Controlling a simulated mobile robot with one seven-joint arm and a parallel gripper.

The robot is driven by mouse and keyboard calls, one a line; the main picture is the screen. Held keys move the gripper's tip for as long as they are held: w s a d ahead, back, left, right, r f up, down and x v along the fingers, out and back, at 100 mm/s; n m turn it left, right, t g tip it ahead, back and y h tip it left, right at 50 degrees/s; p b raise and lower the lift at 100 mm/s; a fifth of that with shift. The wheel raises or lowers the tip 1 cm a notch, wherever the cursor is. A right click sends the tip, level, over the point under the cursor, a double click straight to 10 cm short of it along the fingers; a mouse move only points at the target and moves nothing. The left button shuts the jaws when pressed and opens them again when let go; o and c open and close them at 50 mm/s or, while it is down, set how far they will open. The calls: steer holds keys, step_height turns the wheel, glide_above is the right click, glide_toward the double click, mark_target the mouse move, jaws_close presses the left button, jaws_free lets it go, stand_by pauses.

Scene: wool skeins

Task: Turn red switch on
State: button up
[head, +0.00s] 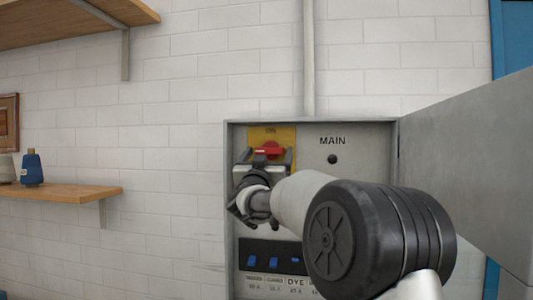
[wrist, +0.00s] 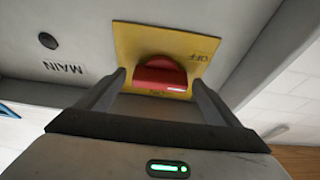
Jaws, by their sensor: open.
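The red switch (head: 268,150) sits on a yellow plate (head: 287,134) inside an open grey panel box, below an ON label. In the wrist view, which is upside down, the red switch (wrist: 160,75) lies crosswise on the yellow plate (wrist: 140,42). An OFF label is at the plate's side, and the ON label is partly hidden near the switch. My gripper (head: 264,158) is open in front of the plate. In the wrist view, my gripper's (wrist: 160,80) fingers stand on either side of the switch, with gaps showing. I cannot tell whether the fingertips touch the plate.
The box door (head: 465,165) stands open at the right. A MAIN label and black round knob (head: 332,159) are right of the plate. Blue rocker switches (head: 273,260) are below. A wooden shelf (head: 70,192) with a blue cone (head: 32,168) is at the left.

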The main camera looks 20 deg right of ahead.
steer(key=shift+c, duration=0.4)
steer(key=c, duration=1)
steer(key=shift+o, duration=0.2)
